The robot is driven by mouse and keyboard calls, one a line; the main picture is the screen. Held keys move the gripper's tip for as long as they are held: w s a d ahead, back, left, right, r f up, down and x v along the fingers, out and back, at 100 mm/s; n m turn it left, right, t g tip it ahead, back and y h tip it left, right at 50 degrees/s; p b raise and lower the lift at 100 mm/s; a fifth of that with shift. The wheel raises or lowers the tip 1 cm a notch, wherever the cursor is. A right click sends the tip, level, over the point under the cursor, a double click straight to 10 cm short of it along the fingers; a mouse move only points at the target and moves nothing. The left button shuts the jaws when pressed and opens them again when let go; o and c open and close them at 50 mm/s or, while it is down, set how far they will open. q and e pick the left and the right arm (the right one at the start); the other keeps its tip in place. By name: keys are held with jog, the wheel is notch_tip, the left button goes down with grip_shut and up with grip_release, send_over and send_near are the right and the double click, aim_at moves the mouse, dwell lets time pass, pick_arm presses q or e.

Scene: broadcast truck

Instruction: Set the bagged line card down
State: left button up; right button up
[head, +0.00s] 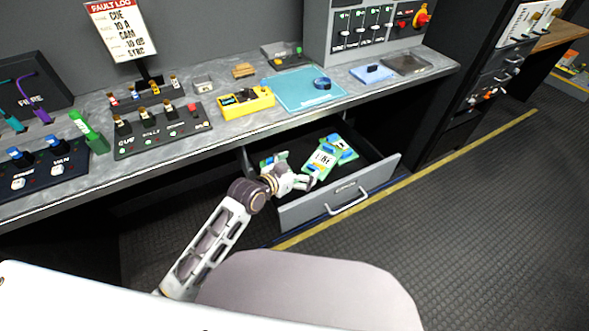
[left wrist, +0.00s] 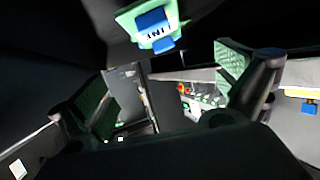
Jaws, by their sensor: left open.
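My left gripper (head: 298,184) reaches over the open drawer (head: 345,192), its fingers near the lower end of a green card with a white label (head: 320,160). A second green card with a blue part (head: 345,148) lies beside it, and part of another (head: 268,162) shows at the drawer's left. In the left wrist view the fingers (left wrist: 165,90) are spread with nothing between them. A green card with a blue block and white label (left wrist: 152,28) is above them, apart from both fingers. I cannot tell which card is bagged. My right gripper is not in view.
The drawer's front and handle (head: 348,203) jut out below the grey counter (head: 225,135). On the counter are a blue-green mat (head: 300,92), a yellow meter (head: 246,101), a blue item (head: 372,73) and switch panels. A grey seat-like shape (head: 310,285) is in front.

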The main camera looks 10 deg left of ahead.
pick_arm(q)
jog(key=shift+v, duration=1.15)
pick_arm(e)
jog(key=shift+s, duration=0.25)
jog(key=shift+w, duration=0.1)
